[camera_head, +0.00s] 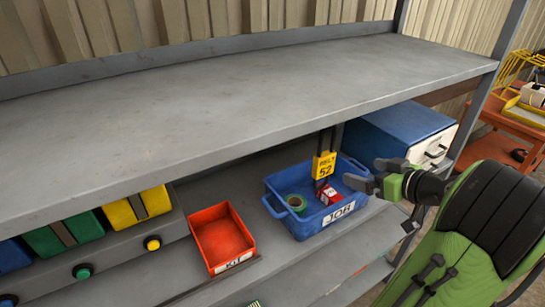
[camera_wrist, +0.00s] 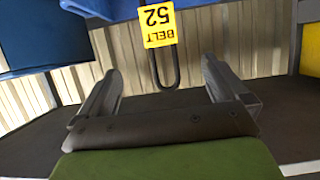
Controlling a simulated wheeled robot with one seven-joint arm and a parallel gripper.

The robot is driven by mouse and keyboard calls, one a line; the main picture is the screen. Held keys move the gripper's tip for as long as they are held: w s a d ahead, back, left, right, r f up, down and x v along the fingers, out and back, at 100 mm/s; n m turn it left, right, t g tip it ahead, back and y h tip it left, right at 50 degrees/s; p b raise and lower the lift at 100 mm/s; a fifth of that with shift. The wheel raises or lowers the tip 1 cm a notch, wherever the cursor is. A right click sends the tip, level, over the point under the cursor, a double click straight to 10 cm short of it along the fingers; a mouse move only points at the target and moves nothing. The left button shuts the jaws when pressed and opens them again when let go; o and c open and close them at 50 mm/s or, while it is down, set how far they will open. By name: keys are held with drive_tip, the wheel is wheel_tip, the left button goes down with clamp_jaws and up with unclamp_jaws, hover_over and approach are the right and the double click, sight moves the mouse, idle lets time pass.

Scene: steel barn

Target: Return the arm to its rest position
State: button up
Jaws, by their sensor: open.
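My gripper (camera_head: 368,174) is at the right in the head view, in front of the lower shelf and to the right of the blue JOB tote (camera_head: 273,208). Its two fingers are spread apart. In the wrist view my gripper (camera_wrist: 161,72) is also open, and nothing is seen held in it. A black belt with a yellow "BELT 52" tag (camera_head: 324,165) is at the blue tote, left of my gripper. The tag (camera_wrist: 158,24) appears upside down in the wrist view, with a black loop beyond the fingers.
A blue drawer cabinet (camera_head: 400,125) is behind my gripper. The upper shelf (camera_head: 220,85) is bare. An orange cart (camera_head: 490,148) is at right.

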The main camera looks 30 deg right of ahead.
drive_tip(key=w+a+n+g+y, duration=0.1)
drive_tip(key=w+a+g, duration=0.15)
drive_tip(key=a, duration=0.75)
drive_tip(key=w+a+n+g+y, duration=0.1)
drive_tip(key=w+a+g, duration=0.15)
drive_tip(key=a, duration=0.65)
drive_tip(key=s+a+f+m+g+h, duration=0.1)
drive_tip(key=s+a, duration=0.5)
drive_tip(key=s, duration=0.2)
drive_tip(key=s+a+m+g+h, duration=0.1)
drive_tip(key=s+a+g, duration=0.1)
drive_tip(key=s+a, duration=0.3)
drive_tip(key=s, duration=0.3)
drive_tip(key=shift+a+f, duration=0.35)
drive_tip(key=shift+f, duration=0.05)
drive_tip(key=shift+s, duration=0.1)
